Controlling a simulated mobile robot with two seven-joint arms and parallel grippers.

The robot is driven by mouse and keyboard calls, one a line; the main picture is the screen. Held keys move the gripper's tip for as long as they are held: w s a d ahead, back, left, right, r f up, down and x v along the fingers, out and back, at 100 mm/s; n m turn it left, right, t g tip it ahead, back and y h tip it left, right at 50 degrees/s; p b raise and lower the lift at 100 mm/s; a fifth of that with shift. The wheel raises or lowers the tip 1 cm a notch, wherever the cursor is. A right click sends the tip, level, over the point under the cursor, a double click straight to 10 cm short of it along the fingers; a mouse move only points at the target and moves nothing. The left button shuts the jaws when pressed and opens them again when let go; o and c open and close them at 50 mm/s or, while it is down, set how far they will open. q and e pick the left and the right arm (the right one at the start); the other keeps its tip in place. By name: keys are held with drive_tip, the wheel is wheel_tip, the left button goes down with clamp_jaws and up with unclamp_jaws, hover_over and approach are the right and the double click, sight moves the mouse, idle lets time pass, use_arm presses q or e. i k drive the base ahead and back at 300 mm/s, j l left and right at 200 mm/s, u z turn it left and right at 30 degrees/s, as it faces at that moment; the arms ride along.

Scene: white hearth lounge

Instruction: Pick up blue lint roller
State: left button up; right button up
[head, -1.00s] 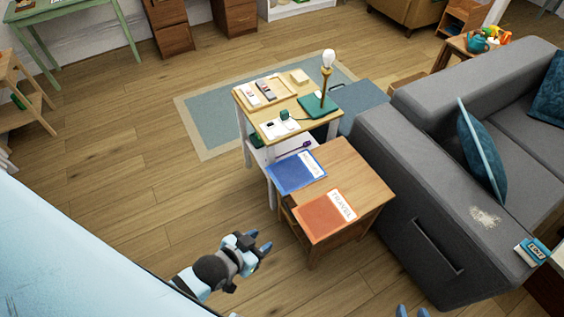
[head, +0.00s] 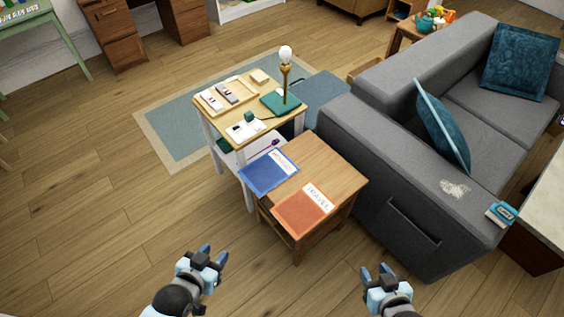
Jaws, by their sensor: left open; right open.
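A small blue-and-white item (head: 501,214) with a lettered label lies on the near end of the grey sofa's arm. It is the likeliest blue lint roller, but it is too small to be sure. My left gripper (head: 213,256) is open and empty, over the floor in front of the wooden side table. My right gripper (head: 376,272) is open and empty, low in the picture, right of the side table and left of the blue item. Both are well apart from the blue item.
The grey sofa (head: 370,140) fills the right side. A wooden side table (head: 335,171) holds a blue book (head: 262,177) and an orange book (head: 298,216). A shelf table (head: 262,87) with a lamp (head: 285,70) stands behind. Floor at left is clear.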

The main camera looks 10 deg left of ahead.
sight(503, 214)
drive_tip(key=z, duration=1.7)
